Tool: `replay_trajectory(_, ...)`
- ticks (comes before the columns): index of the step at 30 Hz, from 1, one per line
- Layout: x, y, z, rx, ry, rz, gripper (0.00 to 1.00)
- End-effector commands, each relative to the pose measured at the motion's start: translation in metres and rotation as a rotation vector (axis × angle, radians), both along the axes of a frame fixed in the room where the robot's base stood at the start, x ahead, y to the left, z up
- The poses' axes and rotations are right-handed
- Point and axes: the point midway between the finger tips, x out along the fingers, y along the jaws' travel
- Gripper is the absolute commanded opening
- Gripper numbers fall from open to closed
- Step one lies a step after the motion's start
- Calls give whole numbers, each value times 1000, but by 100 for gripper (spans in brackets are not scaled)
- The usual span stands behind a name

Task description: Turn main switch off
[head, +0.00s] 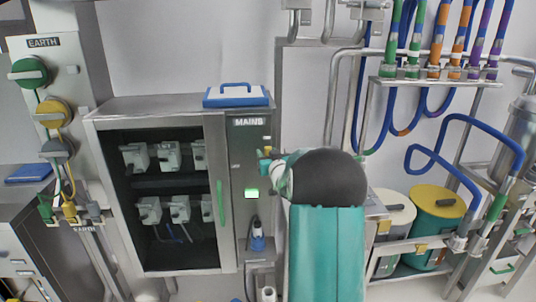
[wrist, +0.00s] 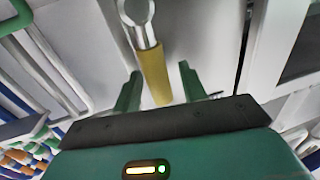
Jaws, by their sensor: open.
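The main switch shows in the wrist view as a yellow handle (wrist: 153,75) on a round metal pivot at the top of the picture. My gripper (wrist: 158,88) is open, with its two green fingers on either side of the handle's free end. Gaps show between the handle and both fingers; I cannot tell whether it lies at fingertip depth. In the head view the grey MAINS panel (head: 250,145) stands right of the cabinet, with a lit green indicator (head: 252,193). My teal arm covers the panel's right side and mostly hides the switch and gripper there.
A cabinet (head: 102,118) with a green door handle (head: 220,201) holds several grey breakers. A blue-and-white case (head: 236,96) lies on top. Pipes and coloured hoses stand to the right, above a yellow-lidded green bin (head: 437,199). An EARTH panel (head: 65,70) is at the left.

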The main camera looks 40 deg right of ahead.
Motion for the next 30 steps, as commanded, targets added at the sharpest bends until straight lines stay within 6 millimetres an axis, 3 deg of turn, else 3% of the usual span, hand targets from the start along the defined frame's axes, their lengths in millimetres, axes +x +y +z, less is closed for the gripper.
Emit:
replay_trajectory(9,3,-2,1,0,-1,-1,42)
replay_trajectory(16,3,-2,0,0,-1,-2,0)
replay_trajectory(30,6,2,0,-50,34,-1,0)
